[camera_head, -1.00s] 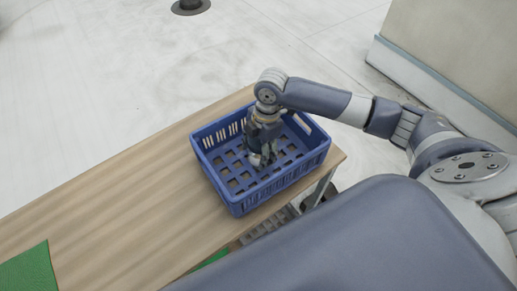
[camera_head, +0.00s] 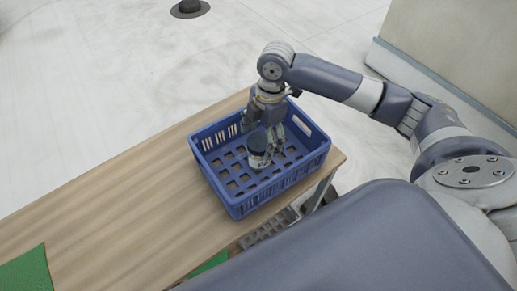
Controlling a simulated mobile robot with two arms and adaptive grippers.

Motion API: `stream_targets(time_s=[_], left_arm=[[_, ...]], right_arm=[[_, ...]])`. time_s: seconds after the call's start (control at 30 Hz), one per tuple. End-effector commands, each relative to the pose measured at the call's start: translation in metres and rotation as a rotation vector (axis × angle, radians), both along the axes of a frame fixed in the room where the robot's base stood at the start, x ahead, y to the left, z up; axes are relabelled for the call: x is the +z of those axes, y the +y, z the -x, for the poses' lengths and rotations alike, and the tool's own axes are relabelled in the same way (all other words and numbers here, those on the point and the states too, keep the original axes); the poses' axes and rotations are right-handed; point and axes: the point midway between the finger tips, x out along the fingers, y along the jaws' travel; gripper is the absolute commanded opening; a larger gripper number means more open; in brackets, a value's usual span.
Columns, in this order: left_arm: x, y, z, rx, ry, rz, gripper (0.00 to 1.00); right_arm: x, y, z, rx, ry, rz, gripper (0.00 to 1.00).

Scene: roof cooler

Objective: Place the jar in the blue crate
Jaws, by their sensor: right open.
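The jar (camera_head: 259,159) is a small dark container with a pale label. It stands upright inside the blue crate (camera_head: 240,203), near the middle of its slotted floor. My right gripper (camera_head: 262,139) points down over the crate, open, with its fingers just above and around the top of the jar. Whether a finger still touches the jar is hard to tell. My left gripper is not in view.
The crate sits at the right end of a wooden table (camera_head: 110,190). A green mat (camera_head: 27,271) lies at the table's near left. The table is bare between them. A grey crate (camera_head: 268,228) is below the table's edge. A wall stands at upper right.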

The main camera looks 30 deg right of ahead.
Motion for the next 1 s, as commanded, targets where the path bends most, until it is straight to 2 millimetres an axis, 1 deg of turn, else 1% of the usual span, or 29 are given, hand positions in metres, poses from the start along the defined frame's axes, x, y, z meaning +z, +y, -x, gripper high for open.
stream_targets(time_s=[0.03, 0.1, 0.2, 0.3, 0.47, 0.9, 1.0], left_arm=[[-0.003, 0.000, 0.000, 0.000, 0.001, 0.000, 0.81], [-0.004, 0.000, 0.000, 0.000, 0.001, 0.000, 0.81], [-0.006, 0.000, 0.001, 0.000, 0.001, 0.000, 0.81], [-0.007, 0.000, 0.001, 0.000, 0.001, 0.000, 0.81], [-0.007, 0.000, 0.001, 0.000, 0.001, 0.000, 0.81], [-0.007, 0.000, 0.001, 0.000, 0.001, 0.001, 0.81], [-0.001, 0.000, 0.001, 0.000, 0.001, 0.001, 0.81]], right_arm=[[0.011, -0.002, -0.001, 0.000, -0.005, 0.000, 0.81], [0.024, -0.003, -0.001, -0.001, -0.004, 0.000, 0.81], [0.039, -0.006, -0.001, 0.000, -0.003, 0.000, 0.81], [0.050, -0.007, -0.001, -0.001, -0.001, 0.000, 0.81], [0.056, -0.008, -0.001, -0.001, 0.001, -0.001, 0.81], [0.056, -0.008, -0.001, -0.001, 0.001, -0.001, 0.81], [0.061, -0.008, -0.001, -0.001, 0.000, -0.001, 0.81]])
